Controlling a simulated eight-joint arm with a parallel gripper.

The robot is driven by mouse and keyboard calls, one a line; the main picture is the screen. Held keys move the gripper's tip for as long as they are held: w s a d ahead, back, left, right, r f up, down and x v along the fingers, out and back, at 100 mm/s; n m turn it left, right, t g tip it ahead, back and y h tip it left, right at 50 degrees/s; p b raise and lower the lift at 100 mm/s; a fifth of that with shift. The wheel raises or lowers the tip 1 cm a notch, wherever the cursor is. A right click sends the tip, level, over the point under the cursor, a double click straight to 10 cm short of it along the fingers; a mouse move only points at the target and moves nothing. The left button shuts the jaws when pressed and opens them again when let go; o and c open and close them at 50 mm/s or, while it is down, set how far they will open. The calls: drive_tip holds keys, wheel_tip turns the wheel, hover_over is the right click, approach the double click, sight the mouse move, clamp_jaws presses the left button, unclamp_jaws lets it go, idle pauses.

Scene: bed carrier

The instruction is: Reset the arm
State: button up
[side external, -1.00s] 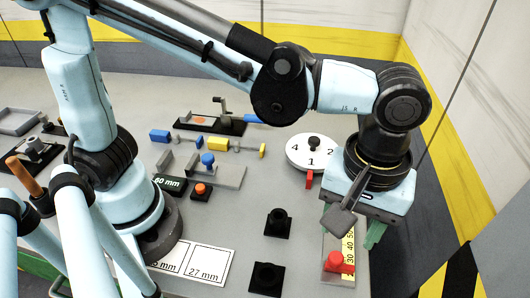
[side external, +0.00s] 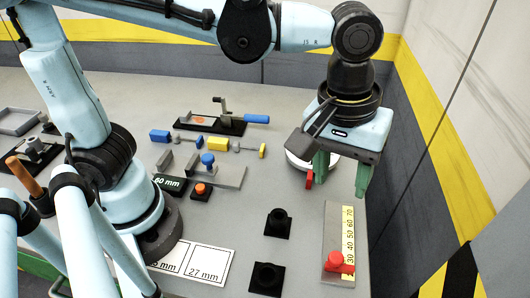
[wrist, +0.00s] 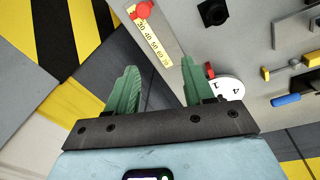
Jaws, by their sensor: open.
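My gripper (side external: 341,176) hangs above the right part of the workbench, its two green fingers pointing down, apart and empty. In the wrist view my gripper (wrist: 157,82) also shows its green fingers spread with nothing between them. In the side view it is in front of the white numbered dial (side external: 296,160) and hides most of it. The dial also shows in the wrist view (wrist: 226,89), beside the right finger. The scale plate (side external: 338,216) with its red slider knob (side external: 338,262) lies below and nearer the camera, clear of the fingers.
Two black sockets (side external: 278,222) (side external: 267,279) stand left of the scale plate. A wall with yellow stripes (side external: 440,140) rises close on the right.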

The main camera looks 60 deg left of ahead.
drive_tip(key=a+f+m+t, duration=0.1)
drive_tip(key=a+m+t, duration=0.1)
drive_tip(key=a, duration=0.8)
drive_tip(key=w+a+f+m+t, duration=0.1)
drive_tip(key=a+t, duration=0.3)
drive_tip(key=a, duration=0.7)
drive_tip(key=shift+a+f+m+y, duration=0.15)
drive_tip(key=shift+f+m+y, duration=0.3)
drive_tip(key=shift+m, duration=0.45)
